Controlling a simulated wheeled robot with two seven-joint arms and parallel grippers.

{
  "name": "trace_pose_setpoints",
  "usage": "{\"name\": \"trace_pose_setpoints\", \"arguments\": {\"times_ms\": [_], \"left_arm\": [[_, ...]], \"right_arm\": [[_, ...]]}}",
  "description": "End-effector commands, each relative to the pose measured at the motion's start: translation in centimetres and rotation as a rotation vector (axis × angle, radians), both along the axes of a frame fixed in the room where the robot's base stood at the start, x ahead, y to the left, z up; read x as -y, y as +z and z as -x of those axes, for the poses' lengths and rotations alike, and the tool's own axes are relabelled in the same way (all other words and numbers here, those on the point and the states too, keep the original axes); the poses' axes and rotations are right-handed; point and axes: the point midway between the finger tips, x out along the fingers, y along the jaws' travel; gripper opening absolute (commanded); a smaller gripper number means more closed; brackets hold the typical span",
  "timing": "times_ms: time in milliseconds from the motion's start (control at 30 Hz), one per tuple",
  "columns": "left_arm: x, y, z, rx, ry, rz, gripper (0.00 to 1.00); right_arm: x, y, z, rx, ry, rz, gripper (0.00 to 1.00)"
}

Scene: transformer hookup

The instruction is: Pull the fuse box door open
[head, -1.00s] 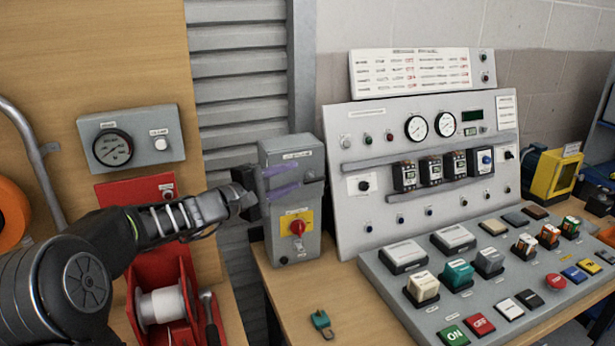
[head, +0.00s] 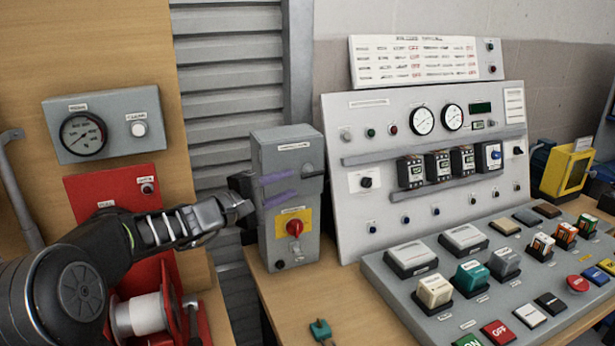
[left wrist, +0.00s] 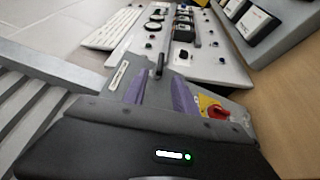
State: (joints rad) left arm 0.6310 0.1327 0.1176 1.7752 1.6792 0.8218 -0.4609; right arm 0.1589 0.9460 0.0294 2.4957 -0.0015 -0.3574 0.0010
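The fuse box (head: 271,233) is an upright grey box at the left of the bench, with a red rotary switch (head: 294,228) on a yellow plate. Its door front looks shut. A small dark handle (head: 312,174) sits on the front's upper right and also shows in the left wrist view (left wrist: 160,66). My left gripper (head: 297,183) reaches in from the left across the box's front. Its two purple fingers are apart, with their tips just short of the handle. In the left wrist view the handle lies beyond the gap between the fingertips (left wrist: 161,83). Contact is not visible.
A sloped control panel (head: 340,235) with gauges and breakers stands right of the fuse box. A button console (head: 385,285) lies in front of it. A teal padlock-like item (head: 320,329) lies on the bench. A red spool stand (head: 190,325) is at lower left.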

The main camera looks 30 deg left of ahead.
Motion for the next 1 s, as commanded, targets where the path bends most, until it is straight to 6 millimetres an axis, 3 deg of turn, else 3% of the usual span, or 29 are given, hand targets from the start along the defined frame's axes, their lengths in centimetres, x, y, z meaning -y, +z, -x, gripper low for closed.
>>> {"name": "trace_pose_setpoints", "arguments": {"times_ms": [533,867,1000], "left_arm": [[2.4,0.0,-6.6,0.0,-0.003,0.001,0.33],[2.6,-0.2,-7.1,0.0,-0.001,0.0,0.33],[2.6,-0.2,-7.1,0.0,-0.001,0.0,0.24]], "right_arm": [[0.0,2.3,0.0,-0.001,0.0,0.0,0.36],[0.0,2.3,0.0,-0.002,0.001,0.0,0.36],[0.0,2.3,0.0,-0.002,0.001,0.0,0.36]]}}
